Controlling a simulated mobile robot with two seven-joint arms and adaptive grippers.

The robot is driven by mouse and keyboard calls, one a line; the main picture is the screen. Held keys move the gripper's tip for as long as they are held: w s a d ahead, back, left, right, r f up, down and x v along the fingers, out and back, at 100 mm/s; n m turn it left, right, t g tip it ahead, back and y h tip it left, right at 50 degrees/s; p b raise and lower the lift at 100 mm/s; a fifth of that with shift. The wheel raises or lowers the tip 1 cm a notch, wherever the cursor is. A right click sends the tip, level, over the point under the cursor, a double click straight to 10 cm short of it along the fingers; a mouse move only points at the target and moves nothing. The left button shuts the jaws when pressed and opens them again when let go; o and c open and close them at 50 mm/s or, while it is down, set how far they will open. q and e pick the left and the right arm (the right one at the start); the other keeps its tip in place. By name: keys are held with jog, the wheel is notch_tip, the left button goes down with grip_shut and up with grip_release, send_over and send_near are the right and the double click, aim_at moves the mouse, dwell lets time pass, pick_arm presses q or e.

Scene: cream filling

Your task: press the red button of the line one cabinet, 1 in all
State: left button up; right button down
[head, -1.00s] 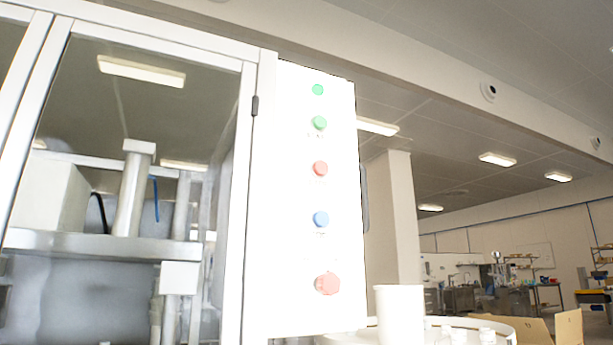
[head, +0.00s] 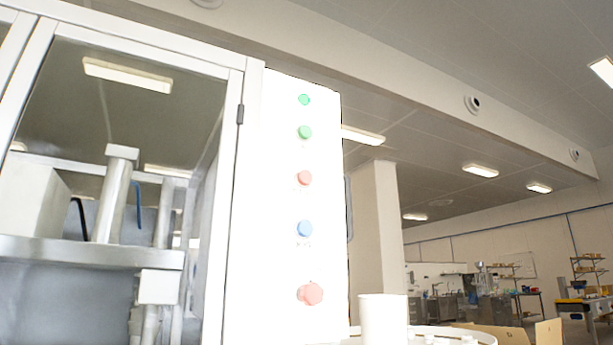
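The white control panel of the cabinet (head: 276,200) stands in the middle of the head view. It bears a column of buttons: a small green light (head: 304,99) at the top, a green button (head: 305,132), a red button (head: 305,178), a blue button (head: 304,228), and a larger red knob-like button (head: 311,293) at the bottom. Any labels by the buttons are too small to read. Neither of my grippers shows in the view.
A glass-doored machine housing (head: 242,140) adjoins the panel on the left, with metal parts inside. Cardboard boxes (head: 548,332) and workbenches lie beyond.

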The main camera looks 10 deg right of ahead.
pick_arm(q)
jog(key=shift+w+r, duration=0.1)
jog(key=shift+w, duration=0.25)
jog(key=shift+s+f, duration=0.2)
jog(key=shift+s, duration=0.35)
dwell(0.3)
